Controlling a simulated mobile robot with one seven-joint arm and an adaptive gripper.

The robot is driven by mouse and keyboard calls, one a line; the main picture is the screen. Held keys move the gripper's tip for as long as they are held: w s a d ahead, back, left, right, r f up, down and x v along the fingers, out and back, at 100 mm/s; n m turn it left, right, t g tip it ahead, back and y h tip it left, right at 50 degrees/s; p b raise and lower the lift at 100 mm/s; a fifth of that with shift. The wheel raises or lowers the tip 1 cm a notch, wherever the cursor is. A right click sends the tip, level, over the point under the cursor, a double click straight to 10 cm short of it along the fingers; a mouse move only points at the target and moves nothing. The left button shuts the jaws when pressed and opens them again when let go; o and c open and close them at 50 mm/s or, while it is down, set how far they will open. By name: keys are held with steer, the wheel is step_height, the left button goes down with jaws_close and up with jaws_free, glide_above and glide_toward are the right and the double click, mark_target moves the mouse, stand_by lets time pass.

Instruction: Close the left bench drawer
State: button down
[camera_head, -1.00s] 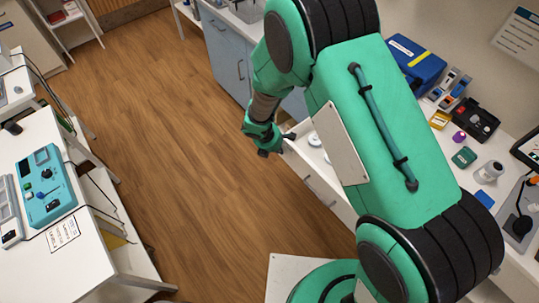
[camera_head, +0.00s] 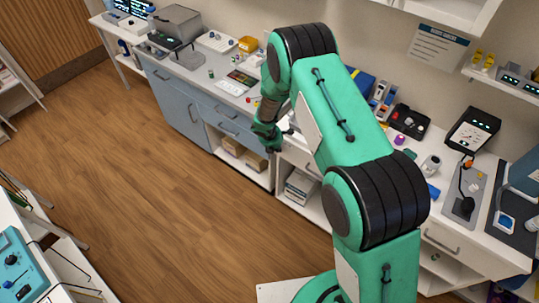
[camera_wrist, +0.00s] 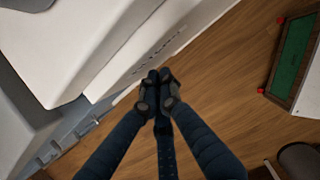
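The white bench drawer (camera_head: 299,158) with a bar handle is just right of my gripper in the head view, below the worktop. It looks nearly in line with the bench front; my arm hides part of its top edge, so I cannot tell whether it is fully closed. Its pale front also shows in the wrist view (camera_wrist: 135,62), with a dark handle. My gripper (camera_head: 272,148) is in front of the bench, beside the drawer. In the wrist view its fingertips (camera_wrist: 158,78) are together with nothing visible between them, close to the drawer front; contact is unclear.
Blue-grey cabinets (camera_head: 175,100) continue the bench to the left. An open shelf with cardboard boxes (camera_head: 232,146) lies below the gripper. Instruments and a blue case crowd the worktop. Another bench with a teal device (camera_head: 20,268) stands at lower left. The wooden floor (camera_head: 150,190) between is clear.

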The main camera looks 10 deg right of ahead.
steer(key=shift+w+d, duration=0.8)
steer(key=s+a+r+p, duration=0.1)
steer(key=s+a+r, duration=0.4)
steer(key=r, duration=0.4)
steer(key=shift+s+a, duration=0.25)
steer(key=shift+s, duration=0.05)
steer(key=shift+r, duration=0.1)
stand_by(0.5)
